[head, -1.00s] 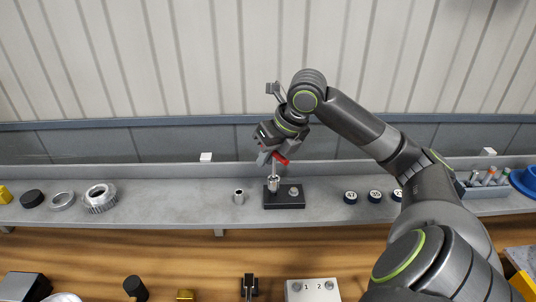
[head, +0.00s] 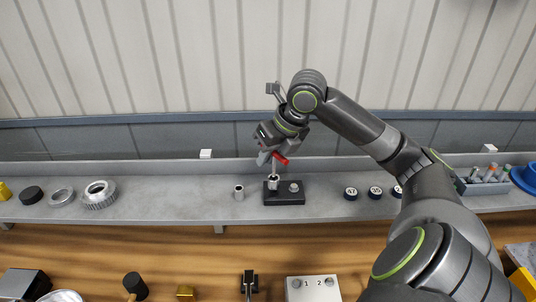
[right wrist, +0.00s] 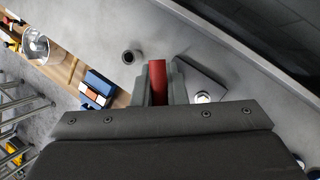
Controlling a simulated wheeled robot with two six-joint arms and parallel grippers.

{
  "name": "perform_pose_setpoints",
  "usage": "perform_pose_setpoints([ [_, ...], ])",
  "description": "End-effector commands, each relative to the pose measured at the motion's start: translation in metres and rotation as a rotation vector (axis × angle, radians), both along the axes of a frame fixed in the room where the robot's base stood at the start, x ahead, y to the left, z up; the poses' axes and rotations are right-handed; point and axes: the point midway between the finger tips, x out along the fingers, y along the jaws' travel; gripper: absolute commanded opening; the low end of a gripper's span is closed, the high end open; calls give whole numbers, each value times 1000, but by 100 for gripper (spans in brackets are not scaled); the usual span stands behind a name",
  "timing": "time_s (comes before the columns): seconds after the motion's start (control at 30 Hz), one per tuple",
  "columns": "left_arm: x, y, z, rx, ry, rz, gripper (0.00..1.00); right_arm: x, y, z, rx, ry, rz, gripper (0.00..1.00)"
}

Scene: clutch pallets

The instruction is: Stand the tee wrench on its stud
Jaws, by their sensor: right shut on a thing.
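The tee wrench has a red handle (head: 281,159) and a bright metal shaft with a socket end (head: 273,184). My right gripper (head: 268,156) is shut on the red handle, which also shows between the fingers in the right wrist view (right wrist: 157,83). The wrench hangs about upright, its socket over the left part of a dark block (head: 285,200). I cannot tell whether the socket touches or encloses a stud there. A bare metal stud (head: 294,188) stands on the block's right part; it shows in the right wrist view too (right wrist: 202,97). My left gripper is out of view.
A small loose metal sleeve (head: 239,193) stands on the grey shelf (head: 170,205) left of the block. Several labelled dark caps (head: 351,193) stand to the right. A ring gear (head: 98,195) lies far left, a tray of small parts (head: 485,187) far right.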

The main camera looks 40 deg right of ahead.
Motion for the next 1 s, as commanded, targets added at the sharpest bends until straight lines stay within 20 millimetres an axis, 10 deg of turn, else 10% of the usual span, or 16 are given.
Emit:
perform_pose_setpoints([
  [0.87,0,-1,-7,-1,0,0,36,0,0,-12,0,0,0,0],
  [1.0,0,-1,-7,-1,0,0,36,0,0,-12,0,-1,0,27],
])
